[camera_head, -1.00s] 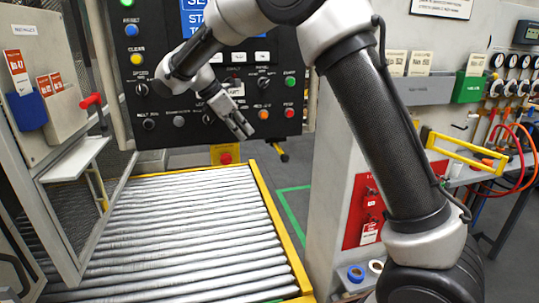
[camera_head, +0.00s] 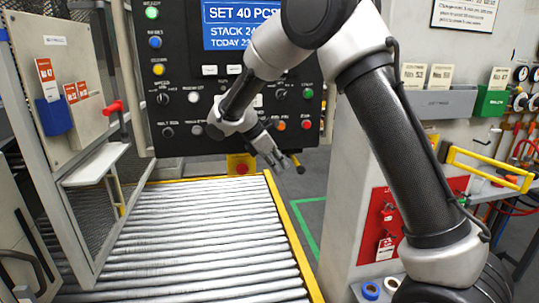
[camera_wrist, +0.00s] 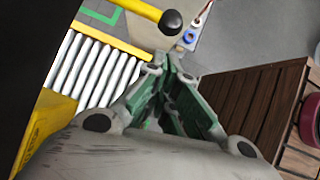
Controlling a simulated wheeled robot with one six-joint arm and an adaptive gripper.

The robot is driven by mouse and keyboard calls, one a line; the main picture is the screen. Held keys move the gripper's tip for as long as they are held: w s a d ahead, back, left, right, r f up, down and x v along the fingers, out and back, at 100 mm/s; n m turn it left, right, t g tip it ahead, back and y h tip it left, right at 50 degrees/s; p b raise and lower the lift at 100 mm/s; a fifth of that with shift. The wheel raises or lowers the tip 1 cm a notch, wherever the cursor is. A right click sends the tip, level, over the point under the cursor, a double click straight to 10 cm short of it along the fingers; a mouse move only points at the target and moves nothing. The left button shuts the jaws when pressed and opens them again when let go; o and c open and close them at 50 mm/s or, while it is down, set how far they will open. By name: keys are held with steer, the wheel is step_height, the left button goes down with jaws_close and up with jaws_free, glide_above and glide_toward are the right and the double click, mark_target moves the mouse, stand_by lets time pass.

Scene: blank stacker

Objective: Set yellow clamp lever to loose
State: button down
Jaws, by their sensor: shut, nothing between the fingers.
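The yellow clamp lever (camera_wrist: 140,8) shows in the wrist view as a yellow bar ending in a black ball knob (camera_wrist: 172,22). The knob is just beyond my fingertips. In the head view the dark knob (camera_head: 297,161) shows low below the control panel, just right of my fingertips; most of the lever is hidden behind my gripper. My gripper (camera_head: 277,164) is shut and empty, pointing down and right. It also shows in the wrist view (camera_wrist: 172,62), its green-padded fingers together. I cannot tell whether it touches the knob.
A roller conveyor (camera_head: 200,235) with a yellow side rail (camera_head: 290,230) lies below. The control panel (camera_head: 185,135) stands behind my gripper, with a red button on a yellow box (camera_head: 241,167) below it. A grey cabinet (camera_head: 350,225) stands right. Brown slats (camera_wrist: 245,105) show in the wrist view.

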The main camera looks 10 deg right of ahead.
mark_target(300, 170)
steer(key=shift+w+d+f, duration=0.15)
steer(key=shift+d+f, duration=0.1)
steer(key=shift+d, duration=0.5)
steer(key=shift+w+d+f, duration=0.1)
steer(key=shift+d+f, duration=0.15)
steer(key=shift+d, duration=0.5)
steer(key=shift+s+d+n+t, duration=0.2)
steer(key=shift+d+n+t, duration=0.15)
steer(key=shift+d+n, duration=0.35)
steer(key=shift+s+d+n+t, duration=0.2)
steer(key=shift+d+n+t, duration=0.2)
steer(key=shift+d, duration=0.45)
steer(key=w+d+n+t+y, duration=0.3)
steer(key=d+n, duration=0.5)
steer(key=d, duration=0.4)
steer(key=shift+w+d+n+t+y, duration=0.3)
steer(key=shift+w+n+t+y, duration=0.1)
steer(key=shift+w, duration=0.35)
